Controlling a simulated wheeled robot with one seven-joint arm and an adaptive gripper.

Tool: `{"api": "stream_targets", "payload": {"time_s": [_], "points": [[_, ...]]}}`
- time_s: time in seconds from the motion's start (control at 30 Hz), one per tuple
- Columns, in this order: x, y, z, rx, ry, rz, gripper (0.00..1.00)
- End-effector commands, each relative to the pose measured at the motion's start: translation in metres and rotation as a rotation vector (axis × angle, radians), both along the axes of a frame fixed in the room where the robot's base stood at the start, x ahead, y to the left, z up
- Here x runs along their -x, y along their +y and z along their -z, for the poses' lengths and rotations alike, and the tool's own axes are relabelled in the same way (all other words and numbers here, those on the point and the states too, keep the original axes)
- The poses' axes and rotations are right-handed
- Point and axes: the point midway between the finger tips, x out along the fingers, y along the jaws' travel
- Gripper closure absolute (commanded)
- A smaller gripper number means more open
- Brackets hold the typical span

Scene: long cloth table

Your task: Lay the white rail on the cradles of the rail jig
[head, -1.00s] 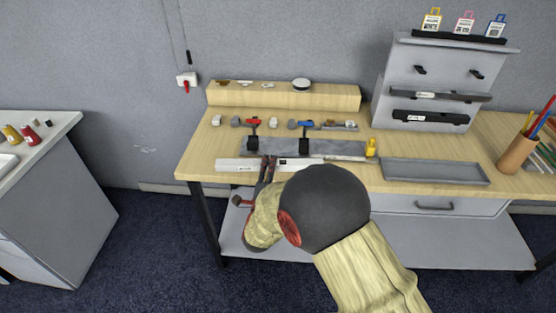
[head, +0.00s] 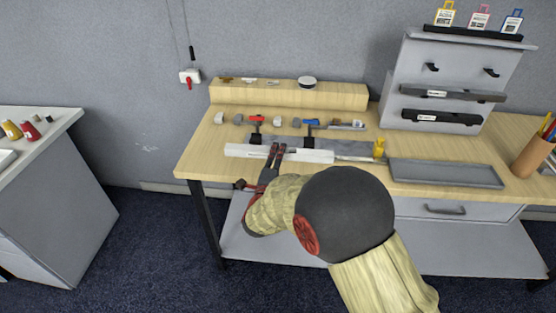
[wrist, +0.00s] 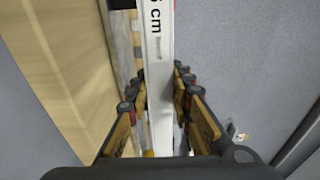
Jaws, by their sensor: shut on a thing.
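The white rail (head: 308,155) lies lengthwise in front of and partly over the rail jig in the head view. My gripper (head: 275,151) is shut on it left of its middle. In the wrist view, the rail (wrist: 158,75), printed with "cm", runs between the two fingers of my gripper (wrist: 160,105). The rail jig (head: 350,148) is a grey plate with a red clamp (head: 256,121), a blue clamp (head: 311,123) and a yellow piece (head: 379,149) at its right end. The rail hides the jig's front part. I cannot tell whether the rail touches the cradles.
A grey tray (head: 445,174) lies to the right of the jig. A pencil cup (head: 533,158) stands at the far right. A grey stand (head: 455,65) holding dark rails is behind the tray. A raised wooden ledge (head: 285,94) with small items runs along the back.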

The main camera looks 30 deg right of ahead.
Motion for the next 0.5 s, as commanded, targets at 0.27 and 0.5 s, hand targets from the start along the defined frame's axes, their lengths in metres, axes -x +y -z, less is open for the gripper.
{"api": "stream_targets", "payload": {"time_s": [0.27, 0.5], "points": [[-0.021, -0.015, 0.001, 0.0, -0.003, 0.001, 1.0], [-0.039, -0.027, 0.001, 0.001, -0.002, 0.001, 1.0]]}}
